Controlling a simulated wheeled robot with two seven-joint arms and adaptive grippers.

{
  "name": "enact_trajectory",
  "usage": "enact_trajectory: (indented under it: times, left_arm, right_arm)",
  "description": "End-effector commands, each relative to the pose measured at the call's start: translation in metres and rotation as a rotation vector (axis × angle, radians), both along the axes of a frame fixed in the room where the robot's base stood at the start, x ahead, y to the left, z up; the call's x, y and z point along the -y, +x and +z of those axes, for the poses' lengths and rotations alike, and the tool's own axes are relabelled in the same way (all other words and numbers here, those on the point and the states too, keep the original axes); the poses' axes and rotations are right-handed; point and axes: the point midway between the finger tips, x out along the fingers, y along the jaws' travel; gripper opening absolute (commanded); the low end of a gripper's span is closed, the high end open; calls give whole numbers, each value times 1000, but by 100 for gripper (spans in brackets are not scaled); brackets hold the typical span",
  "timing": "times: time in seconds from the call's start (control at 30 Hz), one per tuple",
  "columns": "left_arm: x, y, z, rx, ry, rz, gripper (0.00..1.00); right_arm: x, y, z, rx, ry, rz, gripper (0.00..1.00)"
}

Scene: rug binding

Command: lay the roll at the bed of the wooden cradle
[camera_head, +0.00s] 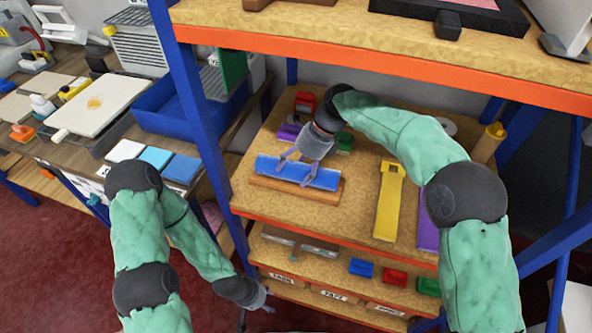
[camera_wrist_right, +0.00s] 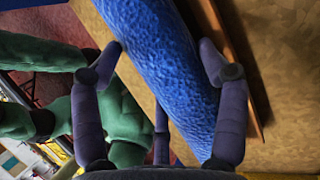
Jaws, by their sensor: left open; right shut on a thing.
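The blue roll (camera_head: 325,178) lies lengthwise over the wooden cradle (camera_head: 285,191) on the middle shelf, nearly parallel to it. My right gripper (camera_head: 297,170) is shut on the roll near its middle, reaching down from behind. In the right wrist view the roll (camera_wrist_right: 160,55) runs between my gripper's fingers (camera_wrist_right: 166,60), and a wooden edge of the cradle (camera_wrist_right: 236,70) shows along its right side. The roll hides the cradle's bed, so I cannot tell whether it touches there. My left gripper (camera_head: 262,300) is open and empty, low in front of the rack.
A yellow holder (camera_head: 389,205) and a purple strip (camera_head: 428,220) lie right of the cradle. Small purple (camera_head: 288,132), red (camera_head: 305,102) and green (camera_head: 344,142) items stand behind it. The orange-edged upper shelf (camera_head: 380,62) overhangs. Labelled bins (camera_head: 333,296) fill the lower shelf.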

Motion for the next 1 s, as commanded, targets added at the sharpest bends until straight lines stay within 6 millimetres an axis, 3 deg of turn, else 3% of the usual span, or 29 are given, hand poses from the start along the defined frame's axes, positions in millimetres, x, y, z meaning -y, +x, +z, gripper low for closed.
enact_trajectory:
  times: [0.2,0.23,0.3,0.73,1.0]
  left_arm:
    - [0,0,3,1,0,0,49]
    - [0,0,3,1,0,0,49]
    - [0,0,2,1,0,0,49]
    - [0,0,0,0,0,0,49]
    - [0,0,22,1,0,0,49]
  right_arm:
    - [0,0,0,-1,0,0,37]
    - [0,0,-1,0,0,0,80]
    - [0,0,-1,0,0,0,99]
    - [0,0,1,1,0,1,99]
    - [17,5,40,2,1,-1,99]
